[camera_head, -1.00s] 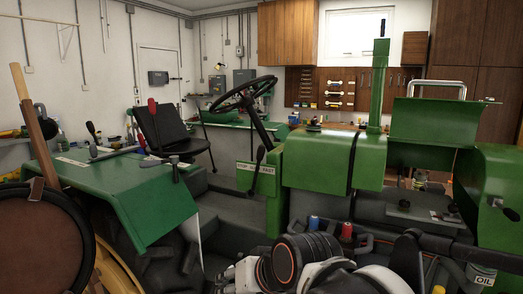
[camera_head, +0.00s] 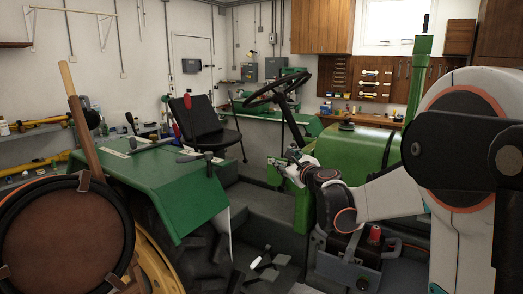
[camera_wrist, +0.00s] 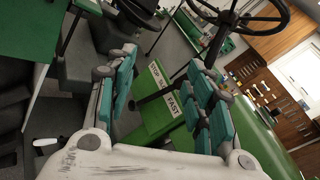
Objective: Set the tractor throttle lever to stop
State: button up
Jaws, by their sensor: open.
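The throttle panel is a green plate with a white STOP / FAST label (camera_wrist: 164,90). In the wrist view it shows between my gripper's fingers (camera_wrist: 162,60). A thin dark bar (camera_wrist: 153,97), which looks like the throttle lever, crosses near the label and runs toward the right-hand finger; its knob I cannot make out. My gripper is open, with teal pads on both fingers, and nothing is clearly held. In the head view my gripper (camera_head: 287,166) is at the panel, below the steering wheel, and hides most of the panel and lever.
The black steering wheel (camera_head: 277,90) stands just above and behind my gripper. The green hood (camera_head: 358,148) is to the right. The black seat (camera_head: 203,125) and green fender (camera_head: 150,185) are to the left.

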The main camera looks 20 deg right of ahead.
jog(key=w+d+f+m+h, duration=0.3)
jog(key=d+m, duration=0.4)
jog(key=d, duration=0.2)
jog(key=shift+m+t, duration=0.3)
jog(key=w+b, duration=0.1)
jog(key=w, duration=0.3)
jog(key=w+d+b, duration=0.1)
jog(key=w, duration=0.4)
jog(key=w+b, duration=0.1)
jog(key=w, duration=0.3)
jog(key=shift+w+d, duration=0.15)
jog(key=shift+w, duration=0.1)
grip_shut()
